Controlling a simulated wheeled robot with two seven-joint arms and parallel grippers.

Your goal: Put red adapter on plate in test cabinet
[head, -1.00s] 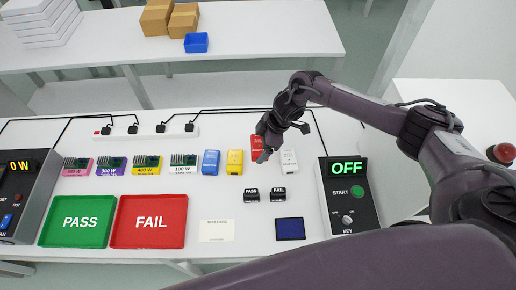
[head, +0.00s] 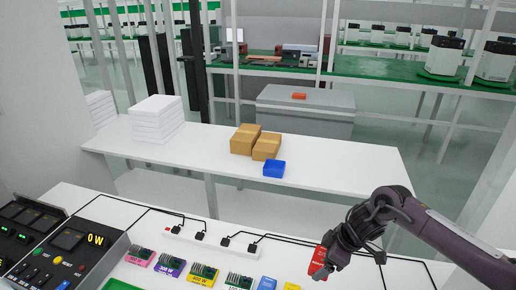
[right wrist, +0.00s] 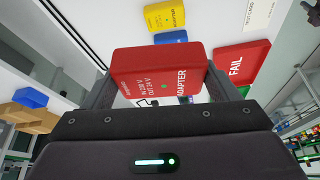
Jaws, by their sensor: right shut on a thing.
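The red adapter (head: 317,263) is held by my right gripper (head: 328,261) above the bench, at the bottom right of the head view. In the right wrist view the red adapter (right wrist: 158,72) sits between the two fingers, its white lettering facing the camera. My right gripper (right wrist: 160,90) is shut on its sides. My left gripper is not in view. I cannot make out a test cabinet or its plate for sure; a dark control unit reading 0 W (head: 90,245) stands at the left of the bench.
A power strip (head: 210,243) with black plugs and cables runs along the bench's back edge. Circuit boards (head: 203,274) stand in front of it. A rear table holds brown boxes (head: 246,139), a blue bin (head: 274,169) and a white stack (head: 155,119). A gap separates both tables.

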